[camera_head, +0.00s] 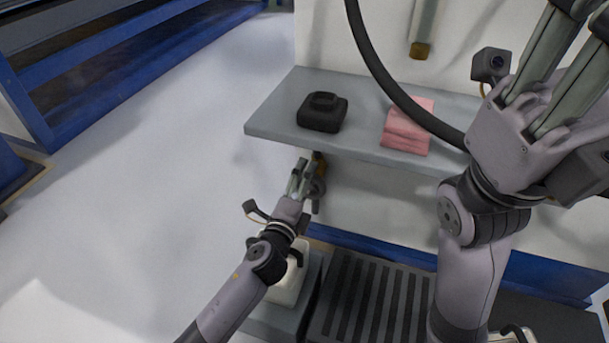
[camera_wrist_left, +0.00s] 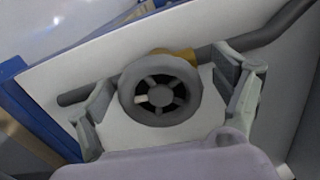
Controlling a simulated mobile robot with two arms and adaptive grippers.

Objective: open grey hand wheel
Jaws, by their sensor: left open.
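The grey hand wheel (camera_wrist_left: 122,96) is a round spoked wheel in the middle of the left wrist view, with a brass-coloured part behind it and a grey pipe running to both sides. My left gripper (camera_wrist_left: 168,92) is open, with one finger on each side of the wheel and gaps to its rim. In the head view, my left gripper (camera_head: 303,178) is below the shelf's front edge, and the wheel (camera_head: 319,187) is partly hidden behind it. My right gripper (camera_head: 548,85) is high at the right, away from the wheel; its fingertips run toward the picture's top edge.
A grey shelf (camera_head: 270,122) above the wheel carries a black object (camera_head: 322,112) and folded pink cloths (camera_head: 407,128). A dark hose (camera_head: 385,75) hangs across the shelf. A dark ribbed grate (camera_head: 365,300) and a pale object (camera_head: 290,285) lie below. Floor at left is open.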

